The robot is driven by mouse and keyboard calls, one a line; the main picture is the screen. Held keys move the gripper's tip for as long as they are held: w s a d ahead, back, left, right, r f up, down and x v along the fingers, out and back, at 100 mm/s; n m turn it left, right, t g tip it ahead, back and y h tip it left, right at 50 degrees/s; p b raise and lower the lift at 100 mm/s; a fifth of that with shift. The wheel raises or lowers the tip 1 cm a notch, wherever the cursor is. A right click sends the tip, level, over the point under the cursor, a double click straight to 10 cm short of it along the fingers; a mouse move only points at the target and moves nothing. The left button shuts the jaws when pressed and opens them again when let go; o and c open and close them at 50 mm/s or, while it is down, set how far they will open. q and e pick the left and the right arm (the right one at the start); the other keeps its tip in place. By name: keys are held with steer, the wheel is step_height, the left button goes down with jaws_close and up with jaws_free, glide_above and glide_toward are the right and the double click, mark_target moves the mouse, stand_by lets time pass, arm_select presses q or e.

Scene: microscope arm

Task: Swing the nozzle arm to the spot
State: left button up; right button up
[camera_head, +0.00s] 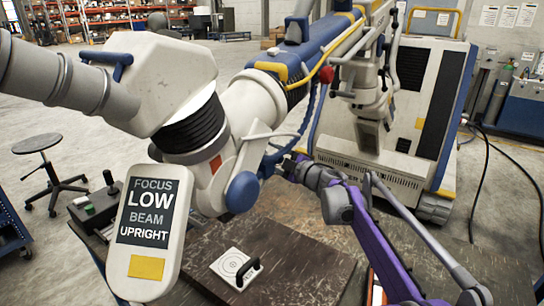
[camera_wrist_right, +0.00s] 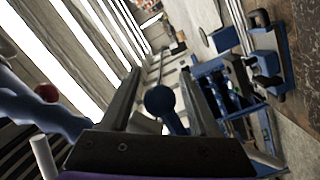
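A large white jointed arm with blue covers (camera_head: 318,38) spans the head view. A pale head (camera_head: 368,105) hangs from its far end, to the right, clear of the table; I take it for the nozzle. A white square plate with ring marks (camera_head: 228,264) and a black handle lies on the brown table, left of that head; it may be the spot. My purple right arm reaches in from the lower right. Its gripper (camera_head: 294,168) is beside the jointed arm. In the right wrist view the fingers (camera_wrist_right: 158,85) are apart, with a blue ball knob (camera_wrist_right: 160,100) showing between them; contact cannot be told.
A hanging panel (camera_head: 150,225) reads "FOCUS LOW BEAM UPRIGHT". A black control box (camera_head: 97,205) with a joystick is at the table's left. A red knob (camera_head: 327,74) sits near the hanging head. A large cabinet (camera_head: 425,90) stands behind. Bare table (camera_head: 300,235) lies around the plate.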

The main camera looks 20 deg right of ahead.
steer(key=shift+s+d, duration=0.1)
steer(key=v, duration=1)
steer(key=shift+s, duration=0.25)
steer(key=shift+d, duration=0.1)
steer(key=s+d+r+m+h+p, duration=0.2)
steer(key=s+m+h+p, duration=0.1)
steer(key=s+m+h, duration=0.8)
steer(key=s+a+f+m+g+y+p, duration=0.1)
steer(key=s+a+f+g, duration=0.4)
steer(key=s+f, duration=0.5)
steer(key=s+a+f+m+g+y+p, duration=0.1)
steer(key=s+a+f+m+g+p, duration=0.2)
steer(key=s+f, duration=0.8)
steer(key=s+a+m+g, duration=0.1)
steer(key=s+a+g, duration=0.1)
steer(key=s, duration=0.4)
steer(key=shift+m+y, duration=0.3)
steer(key=shift+m, duration=0.1)
